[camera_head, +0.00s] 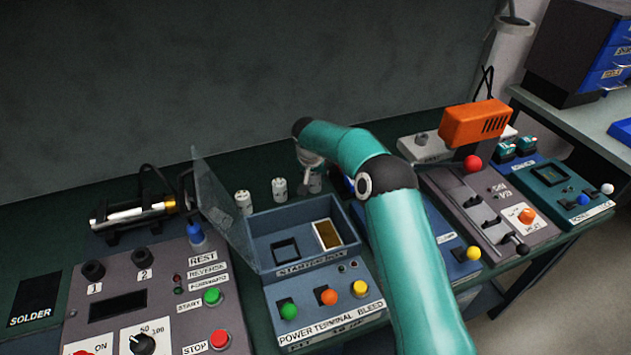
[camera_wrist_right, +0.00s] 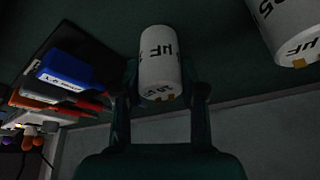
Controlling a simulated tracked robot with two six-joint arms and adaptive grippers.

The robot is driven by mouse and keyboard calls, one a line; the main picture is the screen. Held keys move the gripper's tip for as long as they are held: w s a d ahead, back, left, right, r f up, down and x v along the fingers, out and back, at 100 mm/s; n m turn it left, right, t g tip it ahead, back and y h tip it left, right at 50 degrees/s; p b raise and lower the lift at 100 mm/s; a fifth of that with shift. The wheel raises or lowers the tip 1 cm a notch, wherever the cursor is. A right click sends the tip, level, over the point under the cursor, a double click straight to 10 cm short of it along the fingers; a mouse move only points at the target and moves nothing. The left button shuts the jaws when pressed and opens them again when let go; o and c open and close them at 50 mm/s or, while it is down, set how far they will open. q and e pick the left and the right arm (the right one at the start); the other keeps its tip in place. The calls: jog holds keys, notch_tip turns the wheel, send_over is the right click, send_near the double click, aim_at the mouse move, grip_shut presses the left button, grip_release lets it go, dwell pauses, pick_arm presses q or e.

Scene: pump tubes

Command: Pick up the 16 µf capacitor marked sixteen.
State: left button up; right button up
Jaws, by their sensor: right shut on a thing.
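Three small white capacitors stand in a row on the green bench behind the open box: the left one (camera_head: 243,203), the middle one (camera_head: 279,188) and the right one (camera_head: 314,183). My right gripper (camera_head: 312,164) is over the right one, partly hiding it. In the right wrist view my right gripper (camera_wrist_right: 160,82) is shut with its fingers on both sides of a white capacitor (camera_wrist_right: 159,58) marked "µF"; its number is not clearly readable. I cannot tell whether it touches the bench. Another white capacitor (camera_wrist_right: 288,30) shows at that view's upper right corner. My left gripper is not in view.
The starting box (camera_head: 297,262) with its raised clear lid (camera_head: 220,205) stands in front of the capacitors. A control panel (camera_head: 150,300) is at left, and a panel with an orange unit (camera_head: 476,123) at right. A metal cylinder (camera_head: 133,213) lies at back left.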

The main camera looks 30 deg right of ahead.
jog(key=shift+c, duration=1.2)
jog(key=shift+r, duration=0.15)
